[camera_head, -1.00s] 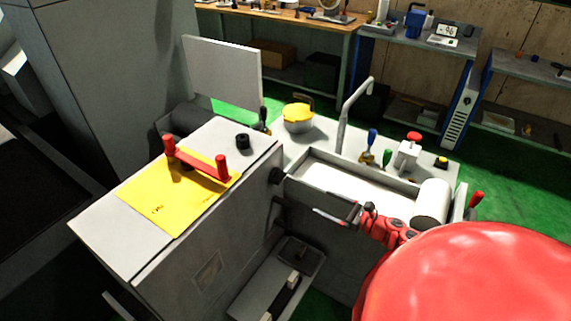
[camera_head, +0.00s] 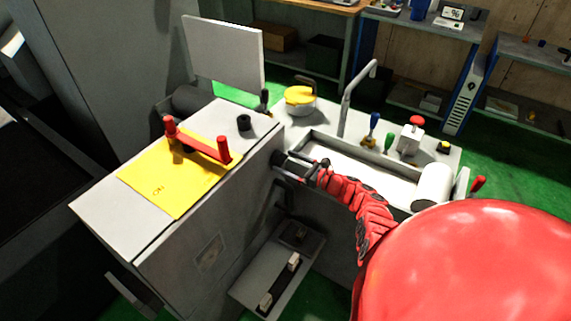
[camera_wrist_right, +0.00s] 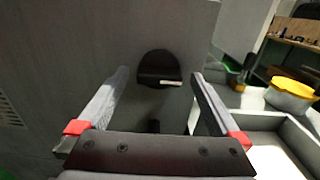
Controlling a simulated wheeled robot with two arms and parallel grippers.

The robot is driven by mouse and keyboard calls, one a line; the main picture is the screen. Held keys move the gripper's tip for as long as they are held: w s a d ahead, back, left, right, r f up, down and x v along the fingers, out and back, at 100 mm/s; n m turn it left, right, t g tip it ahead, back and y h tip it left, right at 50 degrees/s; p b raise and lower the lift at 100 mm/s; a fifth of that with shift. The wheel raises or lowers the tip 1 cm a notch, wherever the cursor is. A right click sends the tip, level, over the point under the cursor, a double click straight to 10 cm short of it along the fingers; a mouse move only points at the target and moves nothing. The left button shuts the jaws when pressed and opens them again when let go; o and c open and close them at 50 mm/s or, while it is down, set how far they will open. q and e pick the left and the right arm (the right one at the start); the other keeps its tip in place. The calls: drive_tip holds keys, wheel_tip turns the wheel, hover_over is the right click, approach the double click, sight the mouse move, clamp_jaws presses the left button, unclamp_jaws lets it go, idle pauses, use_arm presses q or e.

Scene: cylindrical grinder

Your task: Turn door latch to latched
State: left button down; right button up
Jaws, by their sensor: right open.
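The door latch (camera_wrist_right: 158,66) is a black round knob with a raised bar and a pale mark, on the grey side panel. In the right wrist view the bar lies roughly level. In the head view the latch (camera_head: 277,157) is small and partly covered by my right gripper (camera_head: 284,163). My right gripper is open, with its two fingers on either side of the latch in the wrist view. I cannot tell whether either finger touches it. My left gripper is not in view.
A grey trough (camera_head: 350,150) with a white roller (camera_head: 433,184) lies to the right. A yellow-lidded pot (camera_head: 300,100) and a bent pipe (camera_head: 352,100) stand behind.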

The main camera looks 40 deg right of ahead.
drive_tip(key=shift+w+a, duration=0.25)
drive_tip(key=shift+w, duration=0.3)
drive_tip(key=c, duration=1.3)
drive_tip(key=shift+c, duration=0.2)
